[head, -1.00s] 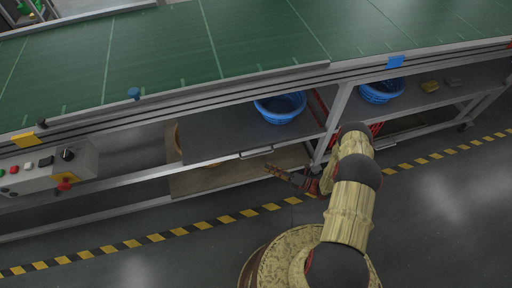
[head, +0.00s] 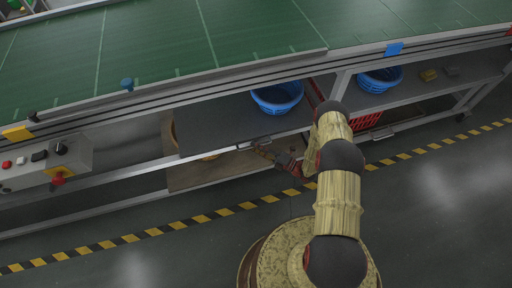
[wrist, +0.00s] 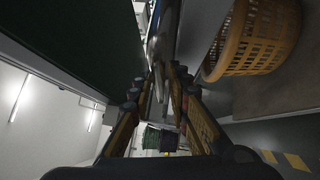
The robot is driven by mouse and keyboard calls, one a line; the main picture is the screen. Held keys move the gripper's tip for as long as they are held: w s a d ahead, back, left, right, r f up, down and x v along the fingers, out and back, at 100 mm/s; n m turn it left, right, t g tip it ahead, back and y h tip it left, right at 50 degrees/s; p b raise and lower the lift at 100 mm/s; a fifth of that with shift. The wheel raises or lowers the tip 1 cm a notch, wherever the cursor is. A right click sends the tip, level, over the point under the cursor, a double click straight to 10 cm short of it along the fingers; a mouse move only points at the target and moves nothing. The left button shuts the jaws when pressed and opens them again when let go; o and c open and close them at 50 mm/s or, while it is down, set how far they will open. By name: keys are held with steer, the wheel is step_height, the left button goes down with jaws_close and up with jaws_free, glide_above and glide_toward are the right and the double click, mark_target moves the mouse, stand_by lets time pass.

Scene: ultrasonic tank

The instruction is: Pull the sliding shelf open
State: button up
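The sliding shelf (head: 215,132) is a dark grey board under the green conveyor, with a pale handle (head: 246,147) on its front edge. A blue basket (head: 277,98) stands on it. My gripper (head: 261,151) is at the right part of this handle, in front of the shelf edge. In the wrist view my gripper (wrist: 158,88) has its two fingers apart, with a pale bar, apparently the handle (wrist: 158,76), between or just beyond the tips. Whether they touch it cannot be told.
A yellow basket (wrist: 255,38) shows close by in the wrist view. A second blue basket (head: 380,84) and a red crate (head: 366,121) are to the right. A control box (head: 45,163) is at the left. The floor before the striped tape (head: 190,222) is clear.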

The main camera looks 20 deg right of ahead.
steer(key=shift+a, duration=0.1)
steer(key=shift+c, duration=1.1)
jaws_close()
